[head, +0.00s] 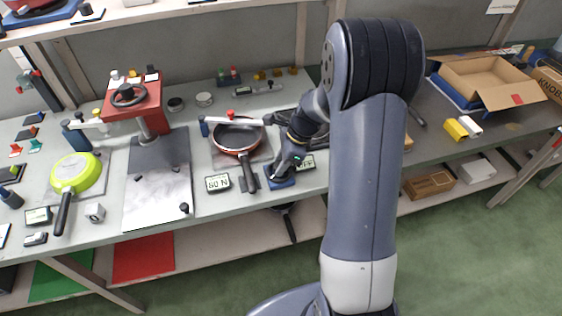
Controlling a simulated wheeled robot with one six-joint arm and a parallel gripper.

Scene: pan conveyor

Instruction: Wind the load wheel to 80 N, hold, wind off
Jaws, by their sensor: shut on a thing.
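My gripper (282,170) reaches down to a small blue-based fixture (279,184) at the bench's front edge. It is shut on a dark part on top of the fixture, which looks like the load wheel and is mostly hidden by the gripper. A display (217,183) left of it shows a number that looks like 60 N or 80 N; the first digit is too small to be sure. A second display (306,162) to the right is partly covered and seems to end in FF. A red pan (236,140) with a dark handle lies behind, under a pale bar (226,121).
A red press (131,104) with a handwheel and a lime-green pan (77,172) stand to the left. An open cardboard box (486,78) and a yellow block (456,130) are on the right. My arm hides the bench's middle right.

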